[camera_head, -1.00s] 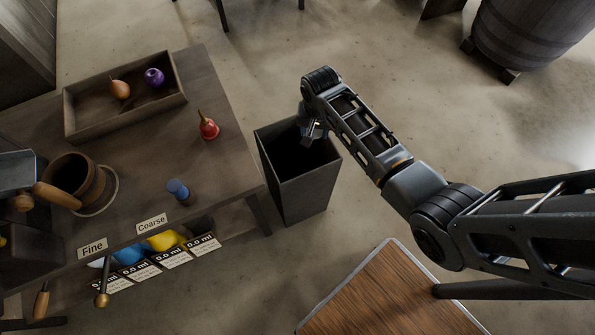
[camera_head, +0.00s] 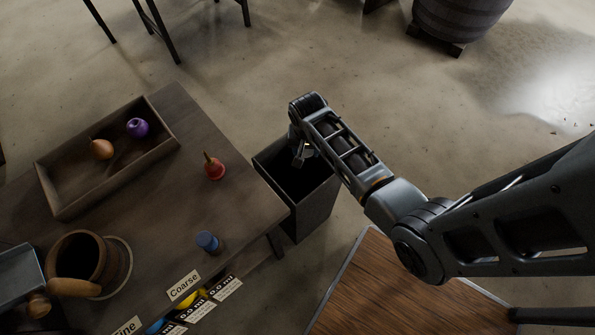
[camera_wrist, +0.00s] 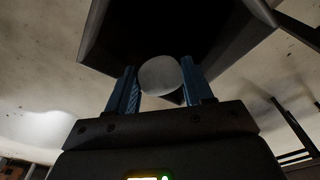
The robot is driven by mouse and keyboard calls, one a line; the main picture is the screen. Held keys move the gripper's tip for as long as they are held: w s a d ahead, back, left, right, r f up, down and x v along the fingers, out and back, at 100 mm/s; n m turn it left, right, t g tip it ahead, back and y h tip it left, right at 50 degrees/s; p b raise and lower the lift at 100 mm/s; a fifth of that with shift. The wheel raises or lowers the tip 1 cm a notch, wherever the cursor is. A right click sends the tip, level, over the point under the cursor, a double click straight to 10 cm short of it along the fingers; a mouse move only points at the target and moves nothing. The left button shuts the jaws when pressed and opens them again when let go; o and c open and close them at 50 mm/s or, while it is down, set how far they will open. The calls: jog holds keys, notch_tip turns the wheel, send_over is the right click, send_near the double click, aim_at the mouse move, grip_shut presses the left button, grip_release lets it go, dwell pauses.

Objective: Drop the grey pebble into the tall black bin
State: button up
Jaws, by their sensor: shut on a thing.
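The tall black bin (camera_head: 310,207) stands on the floor beside the table's right edge, its open top facing up. In the wrist view my gripper (camera_wrist: 160,82) is shut on the grey pebble (camera_wrist: 160,74), a smooth round stone between the two blue fingers. The dark bin (camera_wrist: 110,32) opens just past the pebble in that view. The pebble is too small or hidden to make out in the head view.
The table (camera_head: 170,225) holds a tray (camera_head: 60,205) with an onion and a purple item, a red bulb-shaped thing (camera_head: 214,167), a blue-topped piece (camera_head: 208,241) and a wooden mug (camera_head: 80,262). A wooden-topped surface (camera_head: 400,295) is at the lower right. A barrel (camera_head: 462,18) stands far back.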

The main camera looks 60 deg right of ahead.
notch_tip(320, 180, down, 5)
jog(key=b, duration=0.4)
jog(key=shift+f+b, duration=0.15)
jog(key=shift+b, duration=0.2)
jog(key=o, duration=1.2)
jog(key=r, duration=0.5)
jog(key=r+p, duration=0.1)
jog(key=r, duration=0.1)
jog(key=shift+s+a+r, duration=0.2)
jog(key=shift+a+r, duration=0.2)
jog(key=shift+s, duration=0.1)
